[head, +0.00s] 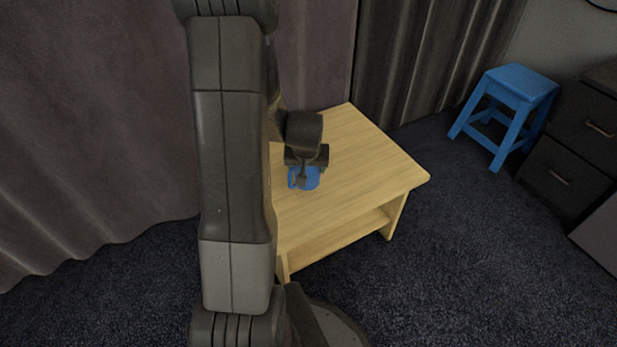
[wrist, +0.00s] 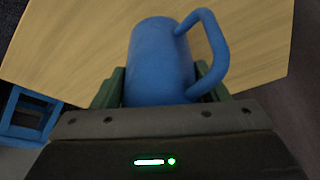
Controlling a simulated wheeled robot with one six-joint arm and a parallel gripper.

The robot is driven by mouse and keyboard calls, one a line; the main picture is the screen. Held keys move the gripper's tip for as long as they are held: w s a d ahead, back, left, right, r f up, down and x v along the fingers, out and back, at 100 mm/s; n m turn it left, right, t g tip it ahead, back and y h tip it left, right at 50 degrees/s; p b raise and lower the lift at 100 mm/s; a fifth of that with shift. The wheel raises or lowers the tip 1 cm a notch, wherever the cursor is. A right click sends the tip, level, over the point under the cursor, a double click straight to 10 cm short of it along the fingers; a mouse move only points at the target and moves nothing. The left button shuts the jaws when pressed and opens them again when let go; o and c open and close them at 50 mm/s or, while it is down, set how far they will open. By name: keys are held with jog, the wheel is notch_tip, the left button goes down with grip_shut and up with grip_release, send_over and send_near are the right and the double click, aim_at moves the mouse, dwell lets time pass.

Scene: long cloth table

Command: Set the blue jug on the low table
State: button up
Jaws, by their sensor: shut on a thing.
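The blue jug (wrist: 158,62) is between the two fingers of my gripper (wrist: 160,88) in the wrist view, with its handle to the right. In the head view the jug (head: 305,179) shows small below my gripper (head: 306,172), over the low table (head: 365,165). The table is pale wood with a lower shelf. My gripper is shut on the jug. I cannot tell whether the jug's base touches the tabletop. My arm hides the left part of the table in the head view.
A blue stool (head: 513,98) stands on the dark carpet (head: 470,240) behind and right of the table. Dark drawers (head: 575,150) stand at the right edge. Curtains (head: 90,120) hang behind and left. The visible right part of the tabletop is clear.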

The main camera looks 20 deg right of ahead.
jog(key=shift+f+b, duration=0.75)
jog(key=shift+f, duration=1.4)
jog(key=shift+f, duration=0.2)
jog(key=o, duration=1.2)
jog(key=shift+c, duration=0.2)
jog(key=shift+r, duration=0.5)
jog(key=p+v, duration=0.4)
jog(key=v, duration=0.7)
jog(key=shift+s+a+r, duration=0.15)
jog(key=shift+s, duration=0.1)
